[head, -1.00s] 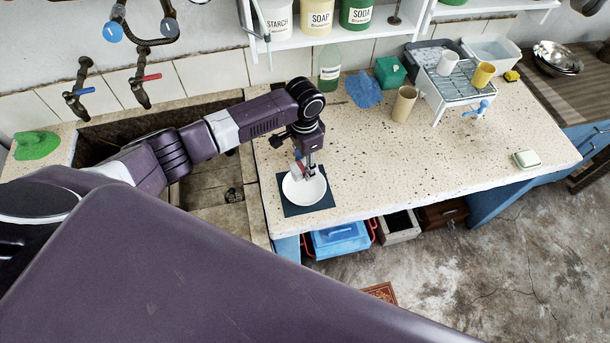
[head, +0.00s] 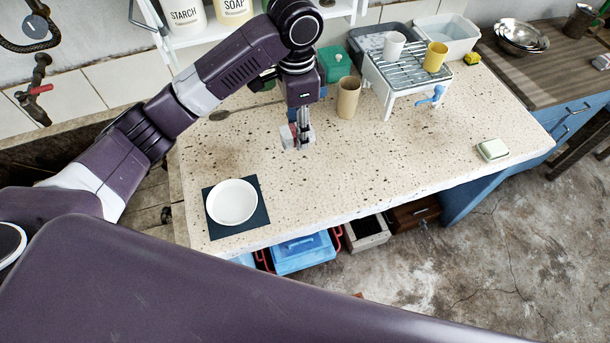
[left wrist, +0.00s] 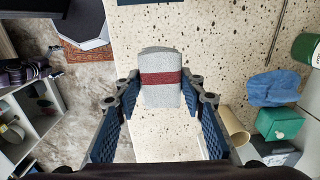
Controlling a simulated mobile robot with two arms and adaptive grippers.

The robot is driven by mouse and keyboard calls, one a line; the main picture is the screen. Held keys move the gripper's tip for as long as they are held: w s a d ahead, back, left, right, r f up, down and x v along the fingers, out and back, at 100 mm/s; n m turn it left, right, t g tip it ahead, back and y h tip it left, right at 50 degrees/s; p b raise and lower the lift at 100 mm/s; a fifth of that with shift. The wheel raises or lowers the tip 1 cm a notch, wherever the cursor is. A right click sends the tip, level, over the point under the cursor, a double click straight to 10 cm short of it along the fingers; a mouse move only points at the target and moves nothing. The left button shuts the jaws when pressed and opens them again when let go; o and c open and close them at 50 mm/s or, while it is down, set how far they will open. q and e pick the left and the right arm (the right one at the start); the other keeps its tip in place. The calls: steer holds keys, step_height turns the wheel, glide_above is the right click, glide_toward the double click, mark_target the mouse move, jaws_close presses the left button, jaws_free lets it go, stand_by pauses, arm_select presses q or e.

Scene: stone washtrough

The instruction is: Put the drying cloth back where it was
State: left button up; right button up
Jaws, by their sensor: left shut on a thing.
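The drying cloth (head: 289,136) is a small grey folded piece with a dark red stripe. My left gripper (head: 304,138) is shut on it, and the cloth also shows between the fingers in the left wrist view (left wrist: 161,92). The gripper points down over the speckled stone counter (head: 390,150), right of the white bowl (head: 232,202) and left of the tan cup (head: 348,97). I cannot tell how far the cloth is above the counter. My right gripper is not in view.
The bowl stands on a dark mat (head: 220,232) at the counter's front left. A metal rack (head: 405,70) with cups stands at the back, before a white basin (head: 446,40). Soap (head: 492,149) lies at the right. The counter's middle front is clear.

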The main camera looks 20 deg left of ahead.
arm_select(q)
step_height(320, 180, down, 7)
steer(key=p, duration=0.2)
glide_above(299, 182)
step_height(299, 182, down, 7)
steer(key=shift+f, duration=0.15)
step_height(299, 182, down, 4)
steer(key=shift+f+p, duration=0.1)
steer(key=shift+p, duration=0.3)
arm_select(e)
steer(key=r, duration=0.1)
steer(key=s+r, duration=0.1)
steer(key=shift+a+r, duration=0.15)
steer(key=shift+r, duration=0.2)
arm_select(q)
steer(key=shift+f, duration=0.1)
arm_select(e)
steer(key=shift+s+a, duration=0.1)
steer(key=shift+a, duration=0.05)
arm_select(q)
steer(key=shift+f, duration=0.15)
steer(key=o, duration=1)
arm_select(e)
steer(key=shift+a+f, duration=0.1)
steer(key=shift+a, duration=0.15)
